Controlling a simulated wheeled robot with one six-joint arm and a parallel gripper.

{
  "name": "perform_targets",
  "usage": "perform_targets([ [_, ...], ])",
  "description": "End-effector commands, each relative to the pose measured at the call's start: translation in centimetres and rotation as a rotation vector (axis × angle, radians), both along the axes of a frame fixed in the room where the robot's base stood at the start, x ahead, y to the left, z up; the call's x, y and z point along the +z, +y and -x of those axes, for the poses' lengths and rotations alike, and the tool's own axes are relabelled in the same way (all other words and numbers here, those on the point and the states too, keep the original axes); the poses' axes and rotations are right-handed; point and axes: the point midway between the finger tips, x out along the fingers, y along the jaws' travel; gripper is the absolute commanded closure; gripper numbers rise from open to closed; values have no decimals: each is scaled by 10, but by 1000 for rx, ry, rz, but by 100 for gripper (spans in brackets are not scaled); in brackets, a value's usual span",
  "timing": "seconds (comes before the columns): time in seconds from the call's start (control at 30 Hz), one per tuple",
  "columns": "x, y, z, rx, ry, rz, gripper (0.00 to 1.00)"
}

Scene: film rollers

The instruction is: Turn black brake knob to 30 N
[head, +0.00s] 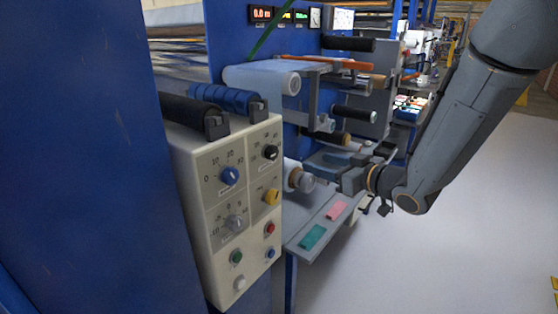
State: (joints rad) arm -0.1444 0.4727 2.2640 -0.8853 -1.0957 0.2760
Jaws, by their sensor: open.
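The black brake knob (270,153) is at the upper right of the cream control panel (208,262). Small scale marks surround it; its pointer setting and numbers are too small to read. My gripper (320,171) is open, to the right of the panel and apart from the knob. It points left, close to the end of a white roll in the picture; whether they touch cannot be told. Its jaws appear empty.
The panel also carries a blue knob (230,175), a grey knob (235,222), a yellow knob (271,196) and several buttons. Rollers jut from the blue machine wall behind. A grey shelf (318,222) holds green and pink pieces. Open floor (430,260) lies right.

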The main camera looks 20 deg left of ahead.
Motion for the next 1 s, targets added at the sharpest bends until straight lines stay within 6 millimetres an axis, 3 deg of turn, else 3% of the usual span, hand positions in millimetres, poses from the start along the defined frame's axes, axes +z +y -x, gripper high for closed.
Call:
perform_targets([
  [0.1, 6, 30, 16, 140, -40, -105, 49],
  [0.3, 16, 51, 33, 249, -63, -191, 49],
  [0.7, 18, 101, 14, 254, -65, -195, 49],
  [1.0, 16, 120, 5, 250, -64, -194, 49],
])
